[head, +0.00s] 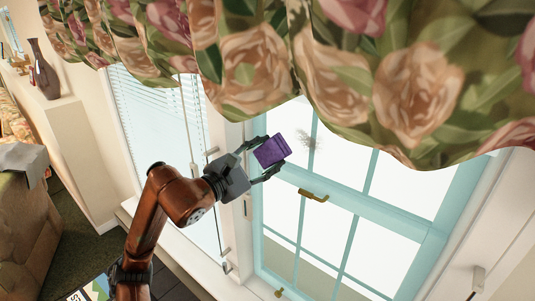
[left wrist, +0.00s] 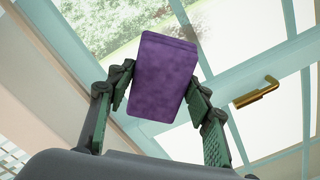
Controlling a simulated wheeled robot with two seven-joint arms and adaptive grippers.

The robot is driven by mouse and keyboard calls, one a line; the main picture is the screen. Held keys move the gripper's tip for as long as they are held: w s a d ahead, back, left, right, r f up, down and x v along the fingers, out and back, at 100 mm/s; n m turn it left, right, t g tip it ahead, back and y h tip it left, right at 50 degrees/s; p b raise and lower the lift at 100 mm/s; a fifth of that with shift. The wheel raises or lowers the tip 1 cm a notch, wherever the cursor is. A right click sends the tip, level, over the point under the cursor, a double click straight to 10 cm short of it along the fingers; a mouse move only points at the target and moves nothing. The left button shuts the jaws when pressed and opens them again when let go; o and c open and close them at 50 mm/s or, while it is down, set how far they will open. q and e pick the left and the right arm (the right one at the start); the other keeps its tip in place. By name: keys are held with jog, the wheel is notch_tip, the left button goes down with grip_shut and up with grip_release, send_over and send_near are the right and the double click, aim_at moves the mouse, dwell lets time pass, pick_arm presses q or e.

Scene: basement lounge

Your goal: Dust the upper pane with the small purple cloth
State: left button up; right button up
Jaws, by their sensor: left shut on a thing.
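The small purple cloth (head: 271,151) is a folded block held between the fingers of my left gripper (head: 266,157). It also shows in the left wrist view (left wrist: 163,76), with the fingers of the left gripper (left wrist: 160,92) on both sides of it. The gripper is in front of the window's left side, near the upper pane (head: 345,158). A grey dust smudge (head: 309,141) shows on the upper pane, just right of the cloth. I cannot tell whether the cloth touches the glass. My right gripper is not in view.
A floral valance (head: 250,65) hangs over the top of the window. A brass latch (head: 313,195) sits on the middle rail, also in the left wrist view (left wrist: 256,93). A vase (head: 45,70) stands on a ledge at left, above a sofa (head: 28,220).

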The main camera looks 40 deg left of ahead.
aim_at(292, 137)
pick_arm(q)
jog(key=shift+s+a+r, duration=0.1)
jog(key=shift+a+r, duration=0.05)
jog(key=shift+a, duration=0.15)
jog(key=shift+w+r, duration=0.15)
jog(key=shift+w, duration=0.3)
jog(key=w, duration=0.1)
jog(key=w+p, duration=0.1)
jog(key=w, duration=0.3)
jog(key=shift+w+d+p, duration=0.2)
jog(key=shift+d+p, duration=0.1)
jog(key=shift+d, duration=0.05)
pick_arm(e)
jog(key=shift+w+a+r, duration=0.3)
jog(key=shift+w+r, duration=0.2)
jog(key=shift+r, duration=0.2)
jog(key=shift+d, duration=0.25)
pick_arm(q)
jog(key=shift+w, duration=0.6)
jog(key=shift+w, duration=0.25)
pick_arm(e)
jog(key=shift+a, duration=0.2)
pick_arm(q)
jog(key=shift+d, duration=0.15)
